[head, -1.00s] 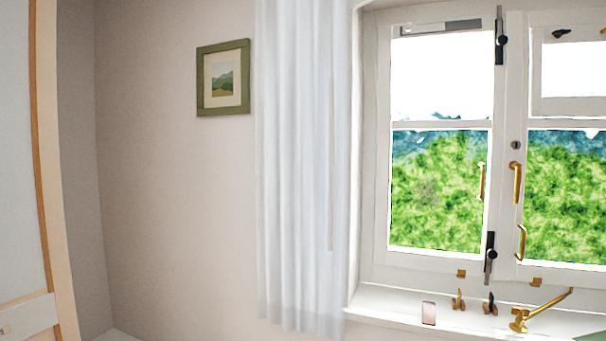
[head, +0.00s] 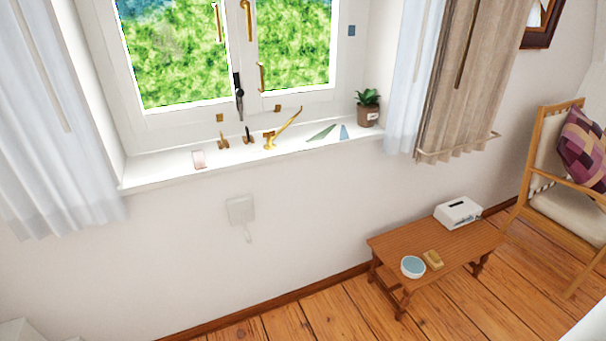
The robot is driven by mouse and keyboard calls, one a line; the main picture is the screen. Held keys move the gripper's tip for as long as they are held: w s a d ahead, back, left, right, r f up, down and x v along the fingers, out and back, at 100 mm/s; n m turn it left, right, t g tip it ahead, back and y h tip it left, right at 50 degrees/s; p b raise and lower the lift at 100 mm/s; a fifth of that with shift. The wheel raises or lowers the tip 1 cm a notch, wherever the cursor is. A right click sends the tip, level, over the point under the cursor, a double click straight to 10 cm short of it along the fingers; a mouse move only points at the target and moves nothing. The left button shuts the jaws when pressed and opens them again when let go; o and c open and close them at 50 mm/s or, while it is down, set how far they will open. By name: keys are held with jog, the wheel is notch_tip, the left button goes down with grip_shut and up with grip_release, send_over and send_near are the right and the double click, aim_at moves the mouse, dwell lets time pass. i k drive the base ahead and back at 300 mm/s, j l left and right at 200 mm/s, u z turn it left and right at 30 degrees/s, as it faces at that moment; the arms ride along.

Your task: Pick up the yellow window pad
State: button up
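My gripper is not in view.
A white box (head: 458,212) stands at the table's back right. A wooden chair (head: 555,200) with a patterned cushion is to the right. The windowsill (head: 150,172) holds brass fittings, a potted plant (head: 368,108) and small flat pieces. Wooden floor shows in front of the table.

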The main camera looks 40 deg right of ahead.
aim_at(432, 258)
jog(key=z, duration=1.85)
